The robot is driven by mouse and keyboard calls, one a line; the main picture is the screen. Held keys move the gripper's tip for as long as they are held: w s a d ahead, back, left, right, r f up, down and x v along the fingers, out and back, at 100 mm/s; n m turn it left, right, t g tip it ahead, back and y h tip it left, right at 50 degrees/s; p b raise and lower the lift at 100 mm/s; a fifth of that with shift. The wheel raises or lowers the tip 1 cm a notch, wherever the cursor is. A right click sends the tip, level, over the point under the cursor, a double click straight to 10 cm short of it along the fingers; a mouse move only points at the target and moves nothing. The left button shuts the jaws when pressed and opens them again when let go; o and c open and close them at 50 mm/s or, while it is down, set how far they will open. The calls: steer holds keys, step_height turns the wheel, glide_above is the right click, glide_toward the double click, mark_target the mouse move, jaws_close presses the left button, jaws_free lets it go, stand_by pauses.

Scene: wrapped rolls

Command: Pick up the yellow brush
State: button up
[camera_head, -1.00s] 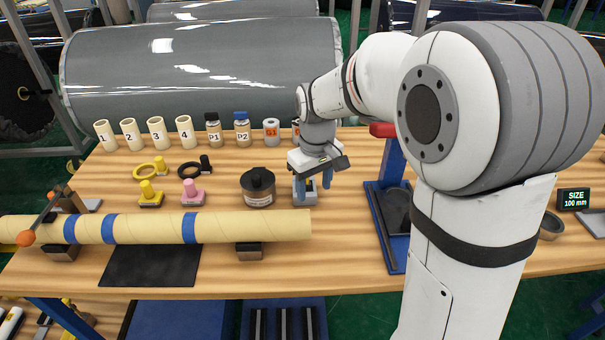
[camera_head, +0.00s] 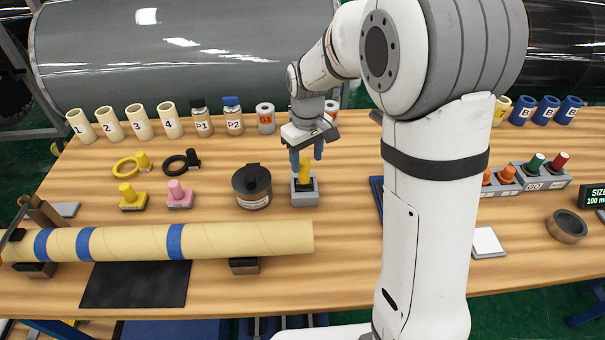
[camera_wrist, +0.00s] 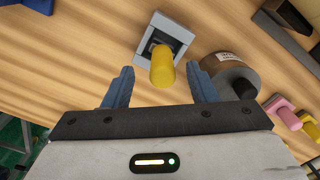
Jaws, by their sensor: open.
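The yellow brush (camera_head: 305,170) stands upright, its yellow handle rising from a square grey holder (camera_head: 305,198) on the wooden table. My gripper (camera_head: 306,160) hangs just above and behind the holder, with its two blue fingers apart. In the wrist view, the brush's yellow handle (camera_wrist: 162,68) shows ahead of and between the open fingertips of my gripper (camera_wrist: 160,80). The grey holder (camera_wrist: 145,35) lies beyond it. No contact with the fingers is visible. The brush's lower end is hidden in the holder.
Pink (camera_head: 179,195) and yellow (camera_head: 131,198) knobbed pieces sit farther left. A long tan tube (camera_head: 220,240) lies in front. Labelled bottles and an orange-marked roll (camera_head: 265,118) stand behind.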

mark_target(304, 177)
steer(key=shift+w+a+f+p, duration=0.1)
steer(key=shift+a+f+p, duration=0.1)
steer(key=shift+f, duration=1)
steer(key=shift+w+a+f+p, duration=0.1)
steer(key=shift+f+p, duration=0.05)
steer(key=shift+f, duration=1)
steer(key=c, duration=1.1)
